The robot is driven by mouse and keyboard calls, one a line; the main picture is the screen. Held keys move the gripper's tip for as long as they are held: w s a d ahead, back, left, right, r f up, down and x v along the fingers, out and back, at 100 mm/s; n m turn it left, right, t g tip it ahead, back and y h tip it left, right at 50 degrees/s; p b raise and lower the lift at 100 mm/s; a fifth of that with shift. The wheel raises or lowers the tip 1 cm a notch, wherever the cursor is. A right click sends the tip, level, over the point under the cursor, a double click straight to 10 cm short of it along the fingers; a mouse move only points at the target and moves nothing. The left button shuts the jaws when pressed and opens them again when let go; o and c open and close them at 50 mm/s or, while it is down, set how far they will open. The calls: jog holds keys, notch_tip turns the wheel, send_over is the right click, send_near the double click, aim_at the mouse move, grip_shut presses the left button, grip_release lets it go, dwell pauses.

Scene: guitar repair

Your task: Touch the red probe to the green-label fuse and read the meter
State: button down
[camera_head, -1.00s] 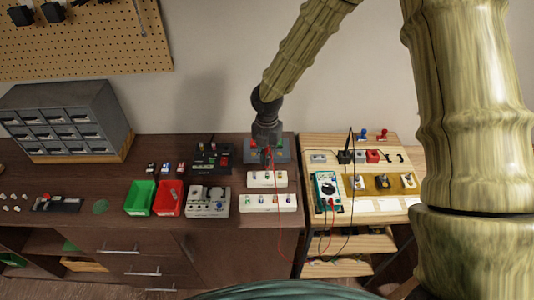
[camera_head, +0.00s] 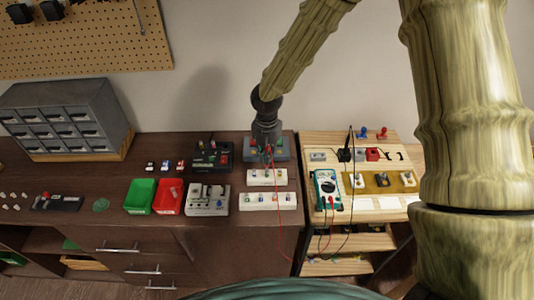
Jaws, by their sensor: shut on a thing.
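My gripper (camera_head: 267,147) points down at the back of the dark bench, over a grey block (camera_head: 281,154) with coloured tops. It is shut on the red probe (camera_head: 268,158), whose red lead (camera_head: 281,212) runs down past the bench edge and across to the meter. The green meter (camera_head: 327,189) stands on the light wooden bench; its reading is too small to make out. Two white holders (camera_head: 267,177) (camera_head: 288,202) in front of the gripper carry small coloured-label pieces. I cannot tell which is the green-label fuse, or whether the probe tip touches anything.
A black lead (camera_head: 350,205) hangs near the meter. A gap separates the two benches.

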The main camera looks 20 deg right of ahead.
jog(key=shift+f, duration=0.5)
dwell(2.3)
jog(key=shift+r, duration=0.1)
dwell(1.6)
jog(key=shift+r+p, duration=2.65)
jog(key=shift+r, duration=0.3)
